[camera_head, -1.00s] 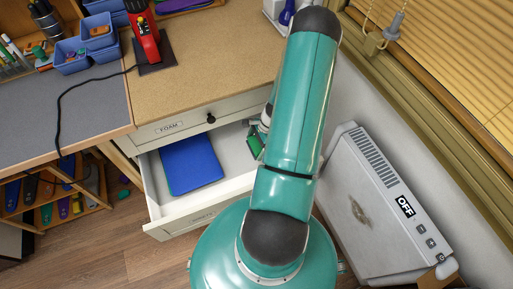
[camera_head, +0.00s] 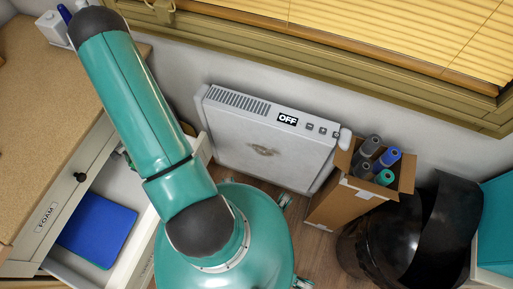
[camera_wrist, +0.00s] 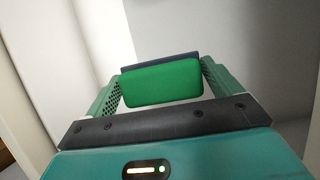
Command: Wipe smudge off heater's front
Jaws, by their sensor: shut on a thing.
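The heater (camera_head: 262,140) is a pale grey flat panel against the wall, with a vent grille and an OFF display on its top edge. A brown smudge (camera_head: 265,151) shows on its front. In the wrist view my gripper (camera_wrist: 161,85) is shut on a green block-like pad (camera_wrist: 162,84) with a dark edge behind it. In the head view my gripper is hidden behind my arm. The wrist view shows plain pale surfaces beyond the pad; I cannot tell which they are.
An open drawer (camera_head: 133,250) with a blue foam sheet (camera_head: 97,230) juts out at left, under the workbench (camera_head: 50,110). A cardboard box (camera_head: 335,199) with several rolls stands right of the heater, beside a black bin (camera_head: 385,250). Window blinds (camera_head: 400,35) hang above.

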